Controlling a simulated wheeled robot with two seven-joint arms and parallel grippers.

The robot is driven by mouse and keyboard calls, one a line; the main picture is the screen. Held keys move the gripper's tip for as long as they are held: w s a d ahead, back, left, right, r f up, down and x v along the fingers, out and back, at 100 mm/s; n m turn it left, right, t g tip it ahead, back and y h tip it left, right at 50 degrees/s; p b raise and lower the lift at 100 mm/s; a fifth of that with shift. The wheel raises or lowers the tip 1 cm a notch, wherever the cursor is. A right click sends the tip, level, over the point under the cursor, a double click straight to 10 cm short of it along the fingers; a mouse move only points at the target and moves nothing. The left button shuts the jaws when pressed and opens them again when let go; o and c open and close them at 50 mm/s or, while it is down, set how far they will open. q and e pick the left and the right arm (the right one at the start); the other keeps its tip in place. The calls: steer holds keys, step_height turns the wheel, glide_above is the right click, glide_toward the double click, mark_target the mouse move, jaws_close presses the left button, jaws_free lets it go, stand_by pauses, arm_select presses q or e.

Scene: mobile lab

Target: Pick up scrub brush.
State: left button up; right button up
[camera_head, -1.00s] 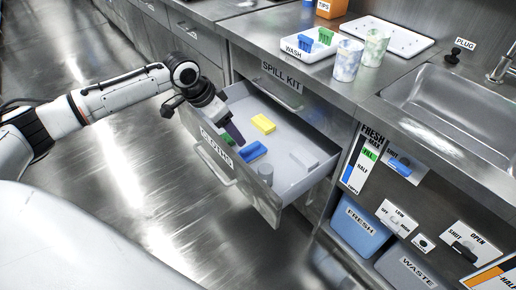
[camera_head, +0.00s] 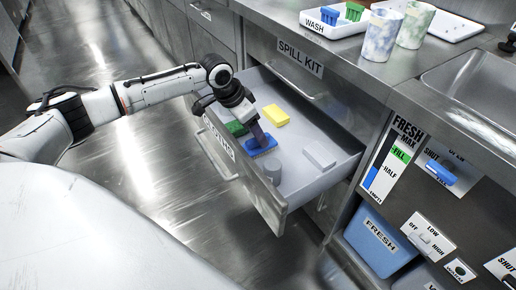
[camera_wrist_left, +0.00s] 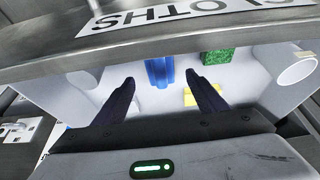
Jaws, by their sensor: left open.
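A blue brush-like block (camera_head: 262,150), which looks like the scrub brush, lies on the floor of the open drawer (camera_head: 302,188). In the left wrist view the blue brush (camera_wrist_left: 159,71) shows between and beyond the two fingertips. My left gripper (camera_head: 262,138) reaches down into the drawer over the brush and partly covers it. It is open in the left wrist view (camera_wrist_left: 160,80), with nothing gripped. I cannot tell whether the fingers touch the brush. My right gripper is in neither current view.
A green sponge (camera_head: 235,128), a yellow sponge (camera_head: 275,116), a grey cylinder (camera_head: 272,172) and a pale block (camera_head: 319,155) share the drawer. The drawer front labelled CLOTHS (camera_wrist_left: 190,25) stands close by the gripper. A WASH tray (camera_head: 340,28) and two cups sit on the counter.

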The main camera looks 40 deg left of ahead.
arm_select(q)
steer(key=shift+f, duration=0.5)
steer(key=b+x, duration=0.2)
steer(key=x, duration=0.2)
steer(key=shift+b, duration=0.4)
steer(key=shift+f, duration=0.1)
arm_select(e)
steer(key=shift+w+a+r+y, duration=0.2)
steer(key=shift+a+r+y, duration=0.1)
steer(key=shift+a, duration=0.15)
steer(key=shift+w+a+r+y, duration=0.15)
steer(key=shift+a+r+y, duration=0.15)
steer(key=shift+a, duration=0.15)
